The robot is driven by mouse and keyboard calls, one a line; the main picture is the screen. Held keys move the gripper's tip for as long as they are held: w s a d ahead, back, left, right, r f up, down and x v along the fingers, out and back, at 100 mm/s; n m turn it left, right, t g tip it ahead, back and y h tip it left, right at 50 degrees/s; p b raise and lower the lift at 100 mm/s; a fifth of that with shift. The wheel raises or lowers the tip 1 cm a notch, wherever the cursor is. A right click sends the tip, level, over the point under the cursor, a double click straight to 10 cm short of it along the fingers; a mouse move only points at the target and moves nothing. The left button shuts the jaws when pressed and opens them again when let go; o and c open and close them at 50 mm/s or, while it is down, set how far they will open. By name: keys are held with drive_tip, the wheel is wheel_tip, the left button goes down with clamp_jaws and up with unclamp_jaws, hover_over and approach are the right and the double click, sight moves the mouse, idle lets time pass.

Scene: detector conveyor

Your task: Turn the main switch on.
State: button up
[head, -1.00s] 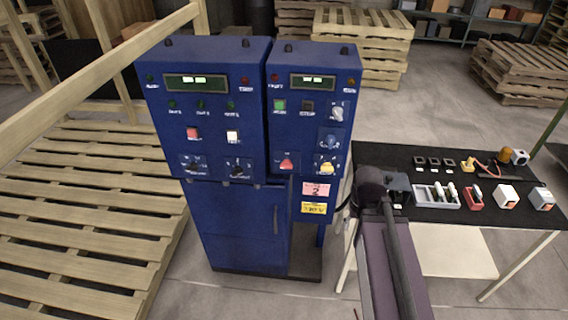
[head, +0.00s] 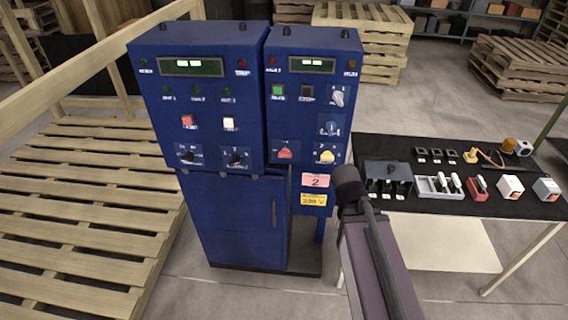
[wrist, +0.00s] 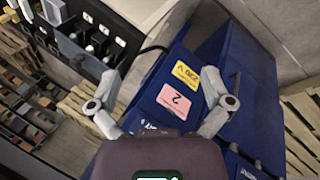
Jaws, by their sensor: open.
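Two blue control cabinets stand side by side, the wider left one (head: 215,125) and the narrower right one (head: 309,115). The small lettering is too blurred to tell which is the main switch. My gripper (wrist: 160,78) is open and empty in the wrist view, its fingers spread across the pink "2" label (wrist: 176,104) and yellow label (wrist: 186,74), apart from the panel. In the head view my arm's end hides the fingers.
A black table (head: 454,213) at right holds a dark switch block (head: 388,172), a grey tray (head: 425,192), a red item (head: 478,187) and white boxes. Wooden pallets (head: 85,190) lie at left. My arm is between cabinet and table.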

drive_tip(key=w+a+f+n+t+h+b, duration=0.2)
drive_tip(key=w+n+t+b, duration=0.1)
drive_tip(key=n, duration=0.2)
drive_tip(key=n+t+y+b, duration=0.5)
drive_tip(key=n+t+b, duration=0.7)
drive_tip(key=n, duration=1.2)
approach(285, 157)
drive_tip(key=s, duration=0.3)
drive_tip(key=shift+r, duration=0.25)
drive_tip(key=shift+w+a, duration=0.1)
drive_tip(key=shift+w, duration=0.05)
drive_tip(key=shift+w+d, duration=0.2)
drive_tip(key=shift+w, duration=3.2)
drive_tip(key=shift+w+d, duration=0.15)
drive_tip(key=shift+w, duration=3.25)
drive_tip(key=c, duration=1.1)
